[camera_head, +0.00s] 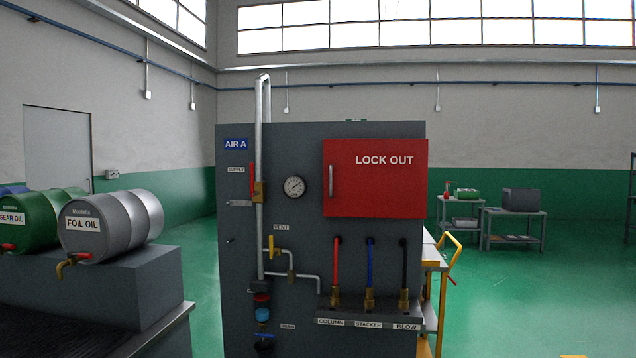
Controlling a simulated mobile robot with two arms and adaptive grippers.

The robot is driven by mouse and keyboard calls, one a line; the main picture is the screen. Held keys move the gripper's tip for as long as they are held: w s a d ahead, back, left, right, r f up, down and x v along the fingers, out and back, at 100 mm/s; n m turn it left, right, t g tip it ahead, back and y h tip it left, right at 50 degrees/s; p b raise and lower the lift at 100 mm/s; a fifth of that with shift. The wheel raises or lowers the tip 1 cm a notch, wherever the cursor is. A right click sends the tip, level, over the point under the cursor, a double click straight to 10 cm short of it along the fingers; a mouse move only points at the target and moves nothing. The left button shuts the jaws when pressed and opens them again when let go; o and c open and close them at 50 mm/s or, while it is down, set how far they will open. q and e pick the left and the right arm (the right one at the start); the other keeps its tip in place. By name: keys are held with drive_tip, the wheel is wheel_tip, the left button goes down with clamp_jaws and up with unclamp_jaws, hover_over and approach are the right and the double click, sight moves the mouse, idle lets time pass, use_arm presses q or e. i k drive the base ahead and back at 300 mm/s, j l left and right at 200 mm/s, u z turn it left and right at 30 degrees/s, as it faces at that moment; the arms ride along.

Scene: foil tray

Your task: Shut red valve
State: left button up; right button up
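The red valve handle (252,178) is on the grey panel (300,240), beside the SUPPLY label and below the AIR A sign. It points upright, parallel to the vertical silver pipe (259,130). Its brass body (259,192) sits on that pipe. Neither of my grippers is in view.
A yellow-handled valve (271,246) by the VENT label and a gauge (294,187) are nearby. A red LOCK OUT box (375,178) and red, blue and black hoses are to the right. Green floor (530,290) is open at right.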

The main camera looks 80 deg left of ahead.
sight(252, 193)
drive_tip(key=j+u, duration=0.15)
drive_tip(key=u, duration=0.35)
drive_tip(key=k+j+u, duration=0.1)
drive_tip(key=u, duration=0.35)
drive_tip(key=j+u, duration=0.25)
drive_tip(key=u, duration=0.25)
drive_tip(key=j+u, duration=0.15)
drive_tip(key=u, duration=0.35)
drive_tip(key=i+j+u, duration=0.2)
drive_tip(key=j, duration=0.25)
drive_tip(key=i+j+u, duration=0.2)
drive_tip(key=j, duration=0.25)
drive_tip(key=i+j+u, duration=0.2)
drive_tip(key=j, duration=0.2)
